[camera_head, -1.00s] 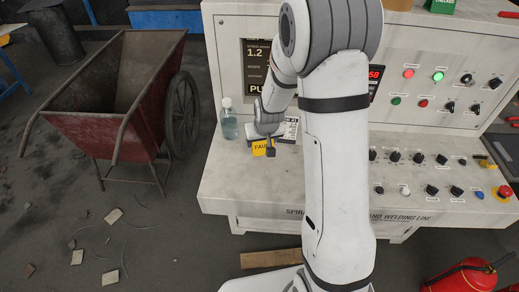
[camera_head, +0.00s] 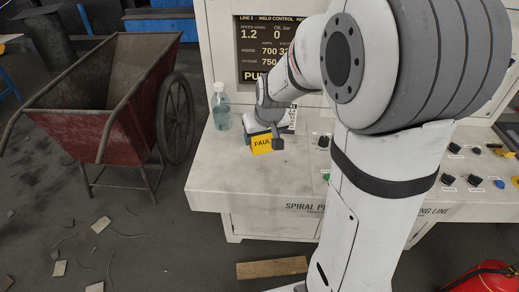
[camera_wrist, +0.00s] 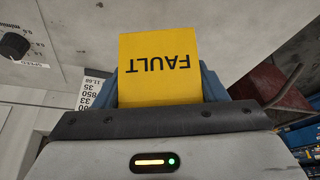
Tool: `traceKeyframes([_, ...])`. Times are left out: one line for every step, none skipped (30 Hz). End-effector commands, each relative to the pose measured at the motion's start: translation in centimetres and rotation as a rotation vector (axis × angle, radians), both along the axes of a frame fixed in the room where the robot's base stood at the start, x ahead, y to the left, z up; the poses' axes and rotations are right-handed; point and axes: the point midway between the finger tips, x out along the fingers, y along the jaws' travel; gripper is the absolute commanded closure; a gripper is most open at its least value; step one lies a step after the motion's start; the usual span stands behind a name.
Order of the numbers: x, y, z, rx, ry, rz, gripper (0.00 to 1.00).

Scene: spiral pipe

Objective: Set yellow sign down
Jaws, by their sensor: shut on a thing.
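The yellow sign (camera_head: 263,144), marked FAULT, is at the left part of the control desk (camera_head: 215,180) in the head view. My gripper (camera_head: 262,133) is shut on it. In the wrist view the sign (camera_wrist: 160,68) stands between the blue-grey fingers (camera_wrist: 170,85), with its lettering upside down. The sign is just above or touching the desk top; I cannot tell which. My gripper and wrist hide part of it.
A clear bottle (camera_head: 221,106) stands just left of the sign. A white printed card (camera_head: 290,117) is behind my gripper. Knobs (camera_head: 323,142) are to the right. A red wheelbarrow (camera_head: 110,100) stands left of the desk. The desk's front left is bare.

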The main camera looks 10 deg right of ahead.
Motion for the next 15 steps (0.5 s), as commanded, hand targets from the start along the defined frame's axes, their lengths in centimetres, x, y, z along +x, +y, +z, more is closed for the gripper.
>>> traceKeyframes([0.0,0.0,-0.6,0.0,0.002,0.0,0.57])
traceKeyframes([0.0,0.0,-0.8,0.0,0.001,0.0,0.57])
traceKeyframes([0.0,0.0,-1.1,0.0,-0.001,0.0,0.57])
traceKeyframes([0.0,0.0,-1.4,0.0,0.0,0.0,0.57])
traceKeyframes([0.0,0.0,-1.8,0.001,0.002,-0.001,0.57])
traceKeyframes([0.0,0.0,-2.4,0.0,0.002,-0.001,0.57])
traceKeyframes([0.0,0.0,-2.9,0.0,0.003,-0.001,0.57])
traceKeyframes([0.0,0.0,-3.4,0.001,0.003,-0.001,0.57])
traceKeyframes([0.0,0.0,-3.9,0.001,0.002,-0.002,0.57])
traceKeyframes([0.0,0.0,-4.3,0.0,0.002,-0.001,0.57])
traceKeyframes([0.0,0.0,-4.5,0.0,0.0,-0.001,0.57])
traceKeyframes([0.0,0.0,-4.7,0.0,-0.001,-0.001,0.57])
traceKeyframes([0.0,-0.1,-4.8,0.0,-0.001,-0.001,0.57])
traceKeyframes([0.0,-0.1,-4.9,0.0,-0.001,-0.001,0.57])
traceKeyframes([0.0,-0.1,-4.9,0.0,-0.001,-0.001,0.57])
